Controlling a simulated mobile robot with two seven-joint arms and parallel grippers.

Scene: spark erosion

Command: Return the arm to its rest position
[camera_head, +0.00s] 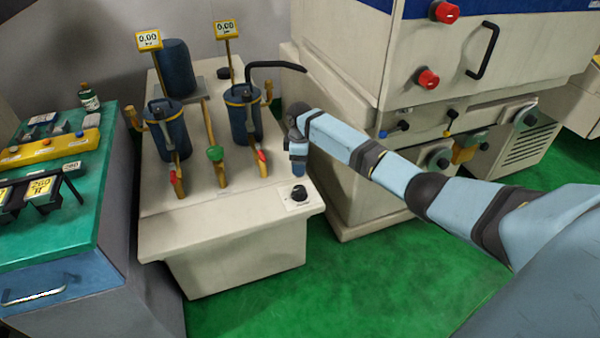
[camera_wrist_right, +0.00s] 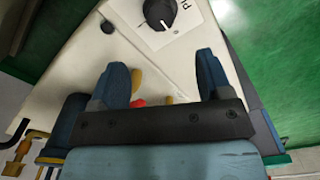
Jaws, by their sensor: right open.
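My right arm (camera_head: 400,178) reaches in from the right in the head view, extended towards the beige filter unit (camera_head: 220,225). My right gripper (camera_head: 299,165) is above the unit's right front part, near the black knob (camera_head: 299,194). In the right wrist view the two blue fingers of the gripper (camera_wrist_right: 162,85) are spread apart with nothing between them. The black knob (camera_wrist_right: 160,12) lies beyond the fingertips, apart from them. My left gripper is in neither view.
The unit carries two blue canisters (camera_head: 243,115) with gauges and several coloured valve handles (camera_head: 216,154). A large beige machine (camera_head: 345,95) stands behind my right arm. A green-topped bench (camera_head: 75,225) is at left. Green floor (camera_head: 350,285) is open in front.

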